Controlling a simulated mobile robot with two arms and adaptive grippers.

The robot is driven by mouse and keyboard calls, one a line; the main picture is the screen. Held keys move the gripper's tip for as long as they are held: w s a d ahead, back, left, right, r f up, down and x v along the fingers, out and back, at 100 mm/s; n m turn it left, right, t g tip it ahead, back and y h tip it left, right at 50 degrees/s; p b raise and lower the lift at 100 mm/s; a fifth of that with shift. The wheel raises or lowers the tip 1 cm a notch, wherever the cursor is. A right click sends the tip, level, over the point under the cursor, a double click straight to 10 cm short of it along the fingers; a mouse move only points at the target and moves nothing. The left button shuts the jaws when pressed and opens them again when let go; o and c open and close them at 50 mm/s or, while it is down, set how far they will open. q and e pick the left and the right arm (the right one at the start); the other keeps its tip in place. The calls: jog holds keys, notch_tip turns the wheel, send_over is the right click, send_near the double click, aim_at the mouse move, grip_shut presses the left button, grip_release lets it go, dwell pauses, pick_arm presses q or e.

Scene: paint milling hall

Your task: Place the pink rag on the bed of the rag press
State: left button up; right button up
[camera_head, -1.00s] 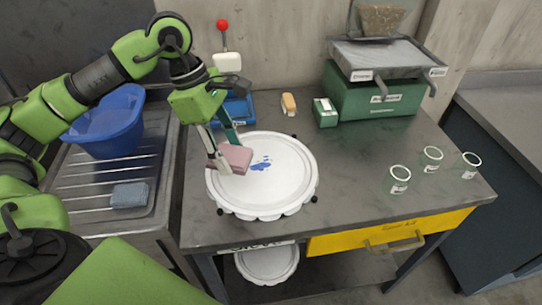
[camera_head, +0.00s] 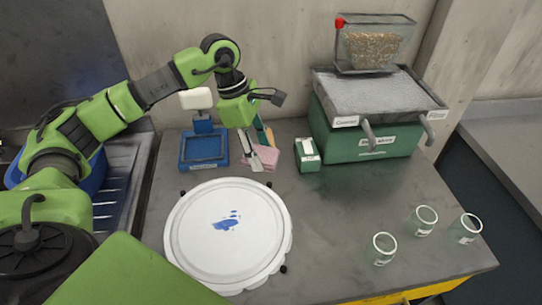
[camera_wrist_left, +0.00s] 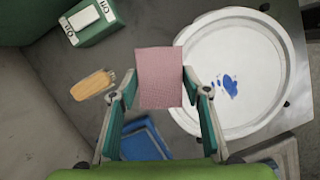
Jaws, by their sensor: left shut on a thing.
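My left gripper (camera_head: 257,164) is shut on the pink rag (camera_head: 260,157), just right of the rag press. In the left wrist view, the rag (camera_wrist_left: 160,78) sticks out flat between the fingertips. The rag press has a blue bed (camera_head: 204,149) in a raised frame and a white pad (camera_head: 196,98) above it. In the left wrist view, only a blue part of the press (camera_wrist_left: 145,143) shows, between my fingers. I cannot tell the rag's exact height over the table. My right gripper is not in view.
A round white pan (camera_head: 228,262) with blue paint stands in front of the press. A wooden brush (camera_wrist_left: 92,85) and a green box (camera_head: 307,155) lie to the right. A green machine (camera_head: 365,140) stands behind. Several glass jars (camera_head: 384,249) stand front right.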

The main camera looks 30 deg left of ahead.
aim_at(280, 171)
pick_arm(q)
jog(key=w+f+p, duration=0.1)
jog(key=w+f, duration=0.2)
jog(key=w+d+f+p, duration=0.1)
jog(key=w+f, duration=0.2)
jog(key=shift+d, duration=0.1)
jog(key=shift+w+d+f, duration=0.1)
jog(key=shift+w+f, duration=0.25)
notch_tip(280, 171, down, 3)
jog(key=shift+r+p, duration=0.2)
jog(key=shift+p, duration=0.3)
jog(key=shift+f, duration=0.25)
jog(key=shift+f+b, duration=0.2)
jog(key=shift+b, duration=0.1)
jog(key=o, duration=0.7)
jog(key=shift+r, duration=0.1)
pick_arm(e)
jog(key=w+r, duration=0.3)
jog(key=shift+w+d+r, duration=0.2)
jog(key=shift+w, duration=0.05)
